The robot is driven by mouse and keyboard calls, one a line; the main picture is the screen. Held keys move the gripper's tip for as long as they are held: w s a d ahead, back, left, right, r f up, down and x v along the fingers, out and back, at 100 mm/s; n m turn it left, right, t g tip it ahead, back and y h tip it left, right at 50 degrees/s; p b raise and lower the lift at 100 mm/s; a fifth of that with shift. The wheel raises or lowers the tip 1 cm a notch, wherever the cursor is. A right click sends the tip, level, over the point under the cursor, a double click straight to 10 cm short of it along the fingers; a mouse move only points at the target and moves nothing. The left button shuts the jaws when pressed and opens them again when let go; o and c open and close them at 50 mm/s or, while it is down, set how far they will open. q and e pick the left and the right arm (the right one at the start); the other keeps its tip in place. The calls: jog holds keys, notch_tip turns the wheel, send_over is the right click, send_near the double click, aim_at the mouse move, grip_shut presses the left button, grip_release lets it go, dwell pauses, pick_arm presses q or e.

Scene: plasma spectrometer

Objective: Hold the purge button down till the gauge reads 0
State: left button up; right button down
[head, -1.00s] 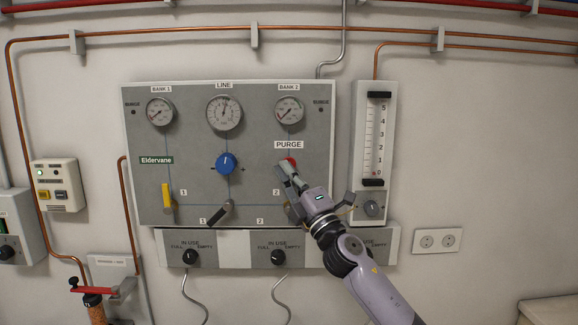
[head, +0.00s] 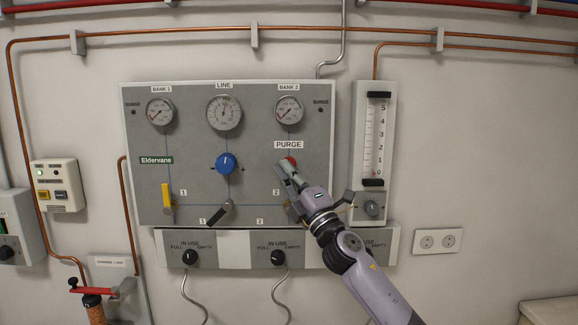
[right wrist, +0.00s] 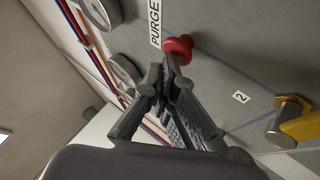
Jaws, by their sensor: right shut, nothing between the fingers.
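The red purge button (head: 291,160) sits under the PURGE label on the grey panel (head: 250,190); it also shows in the right wrist view (right wrist: 178,46). My right gripper (head: 281,165) is shut and empty. Its fingertips (right wrist: 170,62) are at the button, overlapping its edge; I cannot tell whether they press it. The LINE gauge (head: 224,113) has its needle pointing roughly up. The BANK 1 gauge (head: 160,112) and BANK 2 gauge (head: 289,110) have needles toward the lower left. My left gripper is not in view.
A blue knob (head: 226,163), a yellow lever (head: 167,197) and a black lever (head: 216,214) are on the panel. A yellow handle (right wrist: 302,126) is near the gripper in the wrist view. A flowmeter (head: 373,140) stands right of the panel.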

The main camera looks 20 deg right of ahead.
jog(key=shift+w+d+r, duration=0.1)
dwell(0.6)
jog(key=shift+s+a+p, duration=0.25)
jog(key=shift+s+p, duration=0.2)
jog(key=shift+s, duration=0.45)
jog(key=s+p, duration=0.1)
jog(key=s, duration=0.1)
jog(key=s+a+p, duration=0.1)
jog(key=s, duration=0.1)
jog(key=shift+s+a+f, duration=0.2)
jog(key=shift+s, duration=0.15)
